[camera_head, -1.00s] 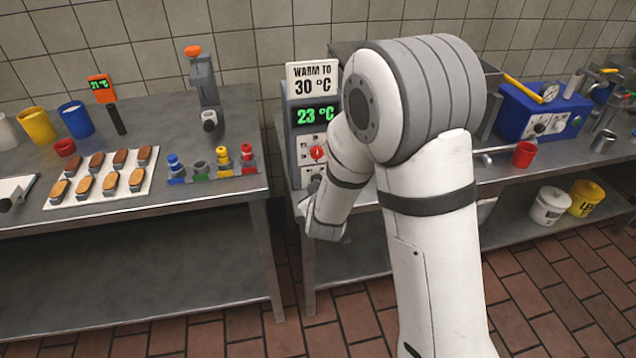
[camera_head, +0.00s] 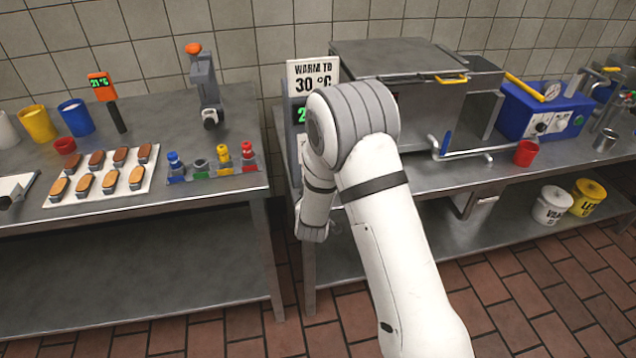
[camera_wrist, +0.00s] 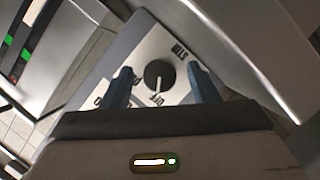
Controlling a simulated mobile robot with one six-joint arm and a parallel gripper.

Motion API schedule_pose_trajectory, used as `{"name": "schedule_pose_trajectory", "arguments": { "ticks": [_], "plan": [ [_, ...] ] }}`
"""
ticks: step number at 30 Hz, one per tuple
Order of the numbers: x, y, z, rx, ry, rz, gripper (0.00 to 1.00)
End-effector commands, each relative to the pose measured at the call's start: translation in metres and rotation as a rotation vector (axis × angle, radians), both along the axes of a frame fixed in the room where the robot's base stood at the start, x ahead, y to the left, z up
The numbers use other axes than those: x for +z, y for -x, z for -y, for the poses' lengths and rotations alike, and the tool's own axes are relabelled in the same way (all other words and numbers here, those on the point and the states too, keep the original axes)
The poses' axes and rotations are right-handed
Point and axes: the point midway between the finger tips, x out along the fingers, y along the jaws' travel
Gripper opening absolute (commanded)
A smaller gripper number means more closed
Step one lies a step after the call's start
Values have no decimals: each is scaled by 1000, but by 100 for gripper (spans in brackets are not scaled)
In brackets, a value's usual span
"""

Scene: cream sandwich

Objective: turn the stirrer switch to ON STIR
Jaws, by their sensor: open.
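In the camera_wrist view a round black knob (camera_wrist: 158,75) sits on a pale panel (camera_wrist: 146,48). A label reading STIR (camera_wrist: 180,51) is at its upper right, and a label that looks like OFF (camera_wrist: 158,100) is below it. A light pointer mark on the knob faces that lower label. My gripper (camera_wrist: 160,70) is open, with one dark blue finger on each side of the knob. I cannot tell whether either finger touches it. In the camera_head view my arm hides the panel front and the fingers; the control box (camera_head: 293,101) shows only partly.
A sign (camera_head: 313,76) reading WARM TO 30 °C tops the box. To its right stands a steel tank (camera_head: 430,110) with a pipe, then a red cup (camera_head: 525,153) and a blue unit (camera_head: 540,115). The left table (camera_head: 225,205) holds a tray of several pastries (camera_head: 100,185).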

Motion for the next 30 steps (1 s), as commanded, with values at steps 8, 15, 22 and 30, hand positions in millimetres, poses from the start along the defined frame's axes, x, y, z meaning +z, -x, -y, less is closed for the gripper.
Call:
{"name": "schedule_pose_trajectory", "arguments": {
  "ticks": [8, 15, 22, 30],
  "plan": [
    [0, -1, 0, 0, 0, 0, 52],
    [0, -1, 0, 0, 0, 0, 33],
    [0, -1, 0, 1, 0, -1, 14],
    [-1, -1, 0, 0, -15, -4, 9]
  ]
}}
